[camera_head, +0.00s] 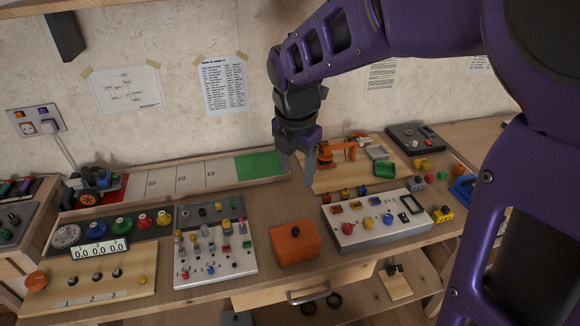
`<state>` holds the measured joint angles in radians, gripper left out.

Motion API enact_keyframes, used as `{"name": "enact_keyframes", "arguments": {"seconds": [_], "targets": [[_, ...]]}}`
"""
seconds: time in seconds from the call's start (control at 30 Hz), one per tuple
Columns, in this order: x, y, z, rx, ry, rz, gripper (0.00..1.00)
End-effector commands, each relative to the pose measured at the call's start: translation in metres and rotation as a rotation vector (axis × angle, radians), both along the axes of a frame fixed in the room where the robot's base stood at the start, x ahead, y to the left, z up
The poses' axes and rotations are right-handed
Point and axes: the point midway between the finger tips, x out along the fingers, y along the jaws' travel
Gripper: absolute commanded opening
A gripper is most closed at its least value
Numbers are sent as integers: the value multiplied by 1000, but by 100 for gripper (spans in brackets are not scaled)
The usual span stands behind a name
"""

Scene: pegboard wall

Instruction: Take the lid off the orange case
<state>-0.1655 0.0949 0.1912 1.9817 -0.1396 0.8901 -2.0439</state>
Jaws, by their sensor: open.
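The orange case (296,245) is a small box standing on the front part of the workbench, between two white panels. A small dark knob shows on its top, where the lid is; I cannot make out the seam between lid and box. The lid appears to sit on the case. My gripper (298,180) is open and empty, fingers pointing down. It hangs above the bench, above and behind the case in the picture, apart from it.
A white panel with pegs (214,262) stands close left of the case, and a white box with switches (374,224) close right. A board with a small orange arm (327,177) lies behind. The bench's front edge is just before the case, with a drawer (310,292) below.

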Motion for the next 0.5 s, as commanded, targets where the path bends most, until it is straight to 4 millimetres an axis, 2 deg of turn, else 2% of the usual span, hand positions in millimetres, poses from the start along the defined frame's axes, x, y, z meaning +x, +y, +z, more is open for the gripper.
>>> {"name": "enact_keyframes", "arguments": {"seconds": [0.1,0.27,0.5], "targets": [[-15,4,-6,-56,52,160,59],[-21,5,-15,-81,79,237,59],[-15,3,-64,-82,82,240,59]]}}
